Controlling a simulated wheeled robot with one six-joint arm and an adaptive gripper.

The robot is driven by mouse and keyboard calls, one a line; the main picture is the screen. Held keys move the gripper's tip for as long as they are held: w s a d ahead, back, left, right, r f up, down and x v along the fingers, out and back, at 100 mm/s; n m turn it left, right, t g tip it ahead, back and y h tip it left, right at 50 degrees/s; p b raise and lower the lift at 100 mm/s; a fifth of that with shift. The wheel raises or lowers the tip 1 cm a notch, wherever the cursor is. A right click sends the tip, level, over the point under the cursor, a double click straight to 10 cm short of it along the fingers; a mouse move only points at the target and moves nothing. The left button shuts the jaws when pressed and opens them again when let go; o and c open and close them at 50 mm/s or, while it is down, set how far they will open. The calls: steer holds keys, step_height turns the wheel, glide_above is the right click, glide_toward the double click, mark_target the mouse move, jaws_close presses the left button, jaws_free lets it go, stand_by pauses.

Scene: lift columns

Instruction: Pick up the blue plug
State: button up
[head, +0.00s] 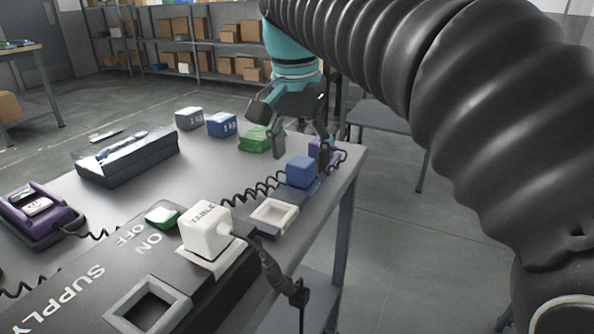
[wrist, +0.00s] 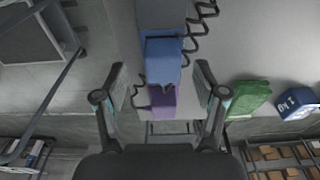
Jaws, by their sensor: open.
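The blue plug (head: 301,170) is a blue block near the right edge of the table, beside a coiled black cord. In the wrist view the blue plug (wrist: 163,62) lies ahead of and between my fingers. My gripper (head: 302,152) is open, pointing down at the far side of the plug. Its fingers are spread wide in the wrist view (wrist: 160,80), with nothing held between them. A purple object (wrist: 161,103) sits right by the blue plug. It is partly hidden by a finger in the head view.
A white plug marked TABLE (head: 205,232) sits on the dark supply box (head: 95,275). An empty pale socket (head: 272,215) is close to the blue plug. Green (head: 255,138), blue (head: 221,124) and grey (head: 188,118) weights, a dark tray (head: 100,175) and a purple device (head: 38,215) are on the table.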

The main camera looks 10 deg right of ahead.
mark_target(299, 162)
steer(key=shift+w+f, duration=0.15)
steer(key=shift+f, duration=0.7)
steer(key=shift+w+f, duration=0.15)
steer(key=shift+f, duration=0.7)
steer(key=c, duration=1.3)
steer(key=shift+o, duration=0.2)
steer(key=shift+r, duration=0.15)
step_height(299, 162, up, 4)
steer(key=shift+r, duration=0.1)
steer(key=s+d+r+p, duration=0.1)
steer(key=s+d+r, duration=0.1)
steer(key=d+r, duration=0.5)
steer(key=shift+d+r, duration=0.15)
steer(key=shift+d, duration=2.1)
